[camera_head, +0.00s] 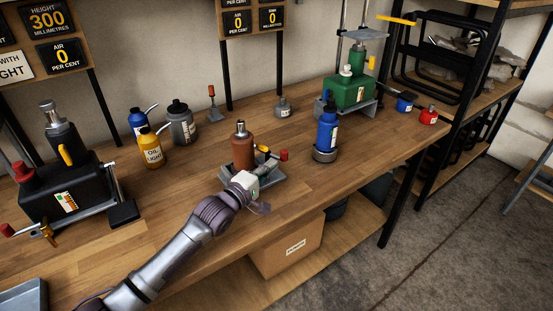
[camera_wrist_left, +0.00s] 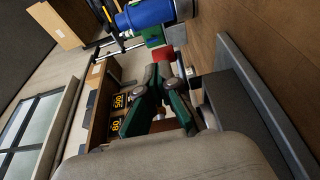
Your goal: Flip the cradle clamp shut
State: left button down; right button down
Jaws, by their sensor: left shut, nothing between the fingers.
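The grey cradle (camera_head: 269,176) sits on the wooden bench and holds a brown cylindrical body (camera_head: 243,155). A clamp lever with a red knob (camera_head: 284,155) sticks out at its right side, beside a yellow part (camera_head: 263,149). My left gripper (camera_head: 256,180) is at the near side of the cradle, shut and empty. In the left wrist view its dark green fingers (camera_wrist_left: 163,78) point at the red knob (camera_wrist_left: 163,54), very close to it; I cannot tell whether they touch. The cradle's grey edge (camera_wrist_left: 262,105) runs along the right there. My right gripper is not in view.
A blue bottle (camera_head: 327,133) stands right of the cradle. A green jack (camera_head: 351,90) is farther back, and a black jack (camera_head: 62,183) stands at the left. Several cans and bottles line the back. Bare bench lies between the black jack and the cradle.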

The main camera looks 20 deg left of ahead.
aim_at(282, 156)
pick_arm(q)
jog(key=shift+x, duration=1.2)
jog(key=shift+w+d, duration=0.15)
jog(key=shift+w, duration=0.3)
jog(key=shift+y, duration=0.3)
